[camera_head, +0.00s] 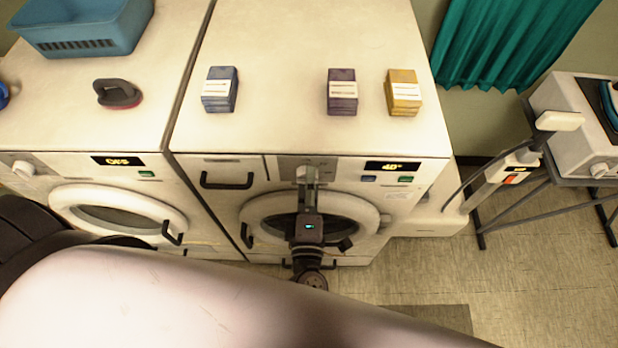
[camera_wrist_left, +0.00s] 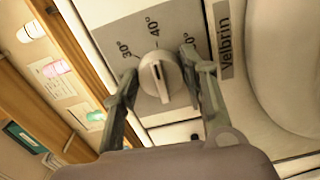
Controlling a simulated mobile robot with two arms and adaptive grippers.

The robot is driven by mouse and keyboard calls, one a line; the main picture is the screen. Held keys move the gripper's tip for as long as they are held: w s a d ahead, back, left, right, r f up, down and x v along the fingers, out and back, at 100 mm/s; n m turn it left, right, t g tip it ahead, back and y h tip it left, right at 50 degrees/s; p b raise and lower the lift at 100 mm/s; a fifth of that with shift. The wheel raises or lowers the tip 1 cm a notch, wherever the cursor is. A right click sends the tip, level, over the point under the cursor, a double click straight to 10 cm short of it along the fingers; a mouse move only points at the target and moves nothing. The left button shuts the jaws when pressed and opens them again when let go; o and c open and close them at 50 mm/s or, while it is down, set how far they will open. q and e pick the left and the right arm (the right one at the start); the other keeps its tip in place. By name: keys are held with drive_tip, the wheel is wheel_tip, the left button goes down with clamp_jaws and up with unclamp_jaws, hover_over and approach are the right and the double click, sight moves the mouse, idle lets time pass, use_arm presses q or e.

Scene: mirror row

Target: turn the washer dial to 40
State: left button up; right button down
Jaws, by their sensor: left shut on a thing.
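The right-hand washer (camera_head: 310,140) has a lit display (camera_head: 393,166) that reads 40°. In the left wrist view its round pale dial (camera_wrist_left: 160,78) sits on a grey panel with marks 30° and 40° and a third mark partly hidden by a finger. The dial's raised ridge points roughly towards the 40° mark. My left gripper (camera_head: 306,178) is at the washer's front panel, shut on the dial with one finger on each side; both fingers show in the left wrist view (camera_wrist_left: 160,66). In the head view the gripper partly hides the dial. My right gripper is not in view.
Blue (camera_head: 220,90), purple (camera_head: 342,92) and yellow (camera_head: 403,92) boxes stand on the washer top. The left washer (camera_head: 100,130) has an OFF display (camera_head: 118,161), with a dark-handled object (camera_head: 118,94) and blue basket (camera_head: 85,30) on top. Open floor (camera_head: 540,260) lies at right.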

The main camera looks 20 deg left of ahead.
use_arm(q)
drive_tip(key=shift+m, duration=0.5)
drive_tip(key=o, duration=1.1)
drive_tip(key=shift+o, duration=0.2)
drive_tip(key=v, duration=1.2)
drive_tip(key=shift+f, duration=0.1)
